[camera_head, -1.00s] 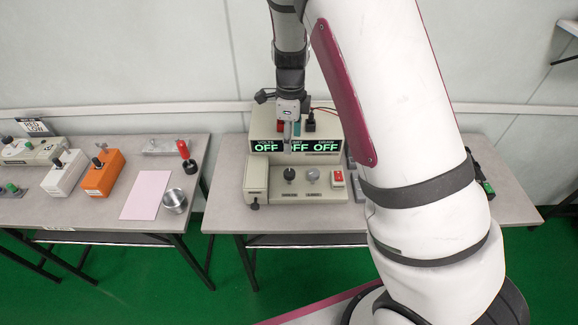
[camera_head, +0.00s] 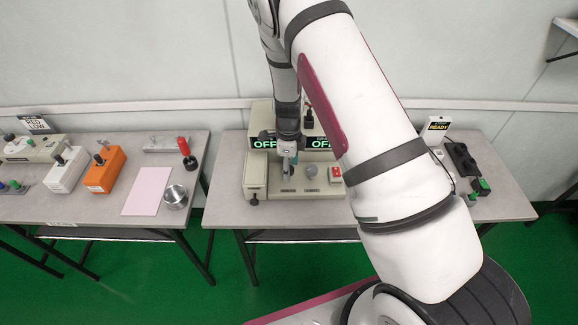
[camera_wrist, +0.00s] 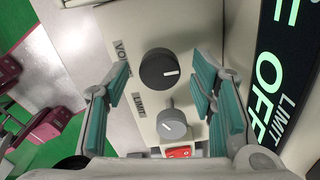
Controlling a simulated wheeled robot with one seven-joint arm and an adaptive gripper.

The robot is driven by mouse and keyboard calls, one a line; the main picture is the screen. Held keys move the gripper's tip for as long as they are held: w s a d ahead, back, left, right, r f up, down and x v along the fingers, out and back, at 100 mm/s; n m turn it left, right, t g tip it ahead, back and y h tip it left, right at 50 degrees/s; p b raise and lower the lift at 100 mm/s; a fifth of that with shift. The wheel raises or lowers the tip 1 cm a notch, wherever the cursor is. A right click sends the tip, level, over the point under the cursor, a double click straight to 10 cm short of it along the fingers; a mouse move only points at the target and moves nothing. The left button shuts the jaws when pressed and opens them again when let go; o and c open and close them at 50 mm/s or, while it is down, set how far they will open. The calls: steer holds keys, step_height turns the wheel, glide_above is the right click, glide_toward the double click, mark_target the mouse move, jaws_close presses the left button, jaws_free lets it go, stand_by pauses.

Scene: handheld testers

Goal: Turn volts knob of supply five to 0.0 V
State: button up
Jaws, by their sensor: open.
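The beige power supply (camera_head: 255,180) stands on the right-hand table. Its display reads OFF in green; my arm covers part of it. In the wrist view, the black volts knob (camera_wrist: 159,70) has a white pointer line and sits beside a partly hidden "VOL" label. A grey limit knob (camera_wrist: 171,124) is just below it. My gripper (camera_wrist: 162,68) is open, with one teal-padded finger on each side of the black knob and visible gaps to it. In the head view, my gripper (camera_head: 288,154) is over the supply's front control panel and mostly hides the black knob.
A red switch (camera_head: 335,173) is on the panel right of the grey knob. The left table holds an orange box (camera_head: 105,170), a white box (camera_head: 66,170), a pink sheet (camera_head: 148,191) and a metal cup (camera_head: 176,196).

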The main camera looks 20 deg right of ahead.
steer(key=shift+f, duration=0.1)
steer(key=c, duration=1.1)
steer(key=shift+c, duration=0.2)
